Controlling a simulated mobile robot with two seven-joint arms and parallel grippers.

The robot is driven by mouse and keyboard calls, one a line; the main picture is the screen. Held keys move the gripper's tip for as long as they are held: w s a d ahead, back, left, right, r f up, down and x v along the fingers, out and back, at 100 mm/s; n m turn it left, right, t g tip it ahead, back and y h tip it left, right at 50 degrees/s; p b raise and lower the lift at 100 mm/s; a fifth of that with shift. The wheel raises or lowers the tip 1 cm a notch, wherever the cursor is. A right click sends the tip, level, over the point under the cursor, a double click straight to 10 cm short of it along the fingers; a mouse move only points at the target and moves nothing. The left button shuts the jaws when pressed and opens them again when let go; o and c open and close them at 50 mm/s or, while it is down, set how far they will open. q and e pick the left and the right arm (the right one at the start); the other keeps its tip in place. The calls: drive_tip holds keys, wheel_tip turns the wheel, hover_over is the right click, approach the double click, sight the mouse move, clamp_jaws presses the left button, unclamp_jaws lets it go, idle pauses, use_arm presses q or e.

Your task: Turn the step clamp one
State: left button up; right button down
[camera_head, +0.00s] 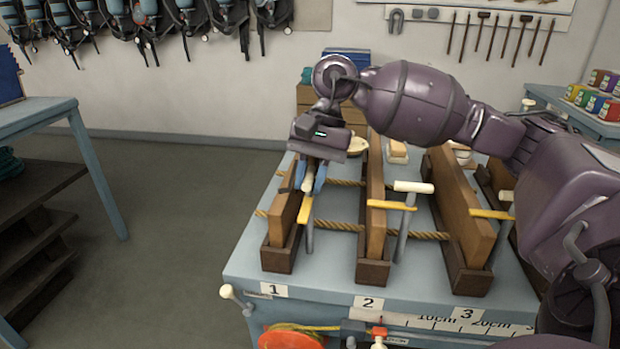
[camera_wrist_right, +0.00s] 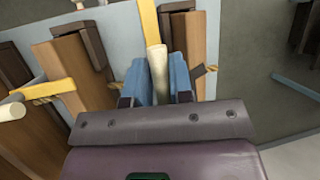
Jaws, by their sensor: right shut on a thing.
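Step clamp one stands at the left of the bench, above the label 1 (camera_head: 272,290). Its yellow arm (camera_head: 305,209) lies beside the first wooden board (camera_head: 283,219), and its grey post hangs below. Its cream handle (camera_wrist_right: 158,72) is between the blue fingers of my right gripper (camera_head: 311,181), which is shut on it. The gripper body hides part of the handle in the head view. A second clamp with a cream T-handle (camera_head: 413,187) and a yellow arm (camera_head: 390,205) stands by the second board (camera_head: 376,215). My left gripper is not in view.
A third board (camera_head: 462,210) stands above label 3, with another yellow arm (camera_head: 491,214) to its right. Ropes (camera_head: 342,226) run between the boards. An orange reel (camera_head: 290,338) is at the bench front. Open floor (camera_head: 165,220) lies left of the bench.

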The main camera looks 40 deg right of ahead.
drive_tip(key=shift+w+r, duration=0.1)
drive_tip(key=shift+r, duration=0.1)
drive_tip(key=c, duration=1.4)
unclamp_jaws()
drive_tip(key=o, duration=0.3)
drive_tip(key=shift+w+a+f, duration=0.1)
drive_tip(key=shift+a, duration=0.05)
